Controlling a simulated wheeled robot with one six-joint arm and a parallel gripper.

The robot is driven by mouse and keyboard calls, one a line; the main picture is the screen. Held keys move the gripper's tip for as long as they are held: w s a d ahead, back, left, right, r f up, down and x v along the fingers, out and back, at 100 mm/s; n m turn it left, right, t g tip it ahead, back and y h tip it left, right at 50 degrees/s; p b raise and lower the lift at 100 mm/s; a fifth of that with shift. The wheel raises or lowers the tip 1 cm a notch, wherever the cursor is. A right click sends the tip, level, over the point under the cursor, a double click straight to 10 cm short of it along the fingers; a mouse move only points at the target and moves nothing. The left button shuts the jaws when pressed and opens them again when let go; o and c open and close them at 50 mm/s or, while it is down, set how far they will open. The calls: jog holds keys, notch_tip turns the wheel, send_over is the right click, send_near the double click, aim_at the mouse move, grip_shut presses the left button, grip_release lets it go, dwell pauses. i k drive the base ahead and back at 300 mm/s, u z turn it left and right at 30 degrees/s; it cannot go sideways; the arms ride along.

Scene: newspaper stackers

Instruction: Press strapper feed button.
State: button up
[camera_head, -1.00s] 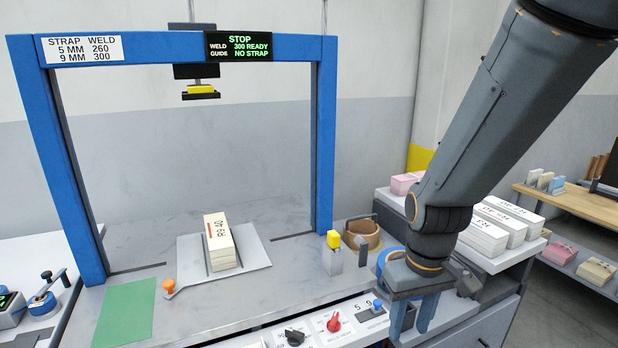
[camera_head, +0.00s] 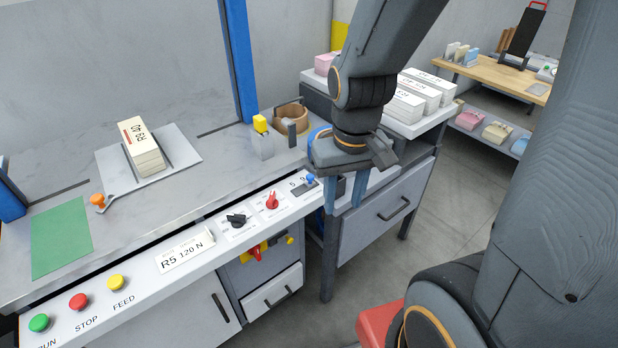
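The strapper feed button is a yellow button (camera_head: 117,283) above the label FEED, on the sloped front panel at the lower left of the head view. A red STOP button (camera_head: 78,302) and a green RUN button (camera_head: 40,323) sit to its left. My gripper (camera_head: 328,205) hangs beyond the panel's right end, pointing down, well to the right of the feed button and apart from it.
A black knob (camera_head: 236,220), a red knob (camera_head: 271,201) and a blue toggle (camera_head: 310,180) share the panel. A newspaper bundle (camera_head: 141,147) lies on the plate above. A yellow-topped post (camera_head: 261,138) and a tape roll (camera_head: 291,119) stand near my arm. Floor shows at right.

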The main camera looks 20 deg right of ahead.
aim_at(115, 281)
jog(key=u, duration=1.75)
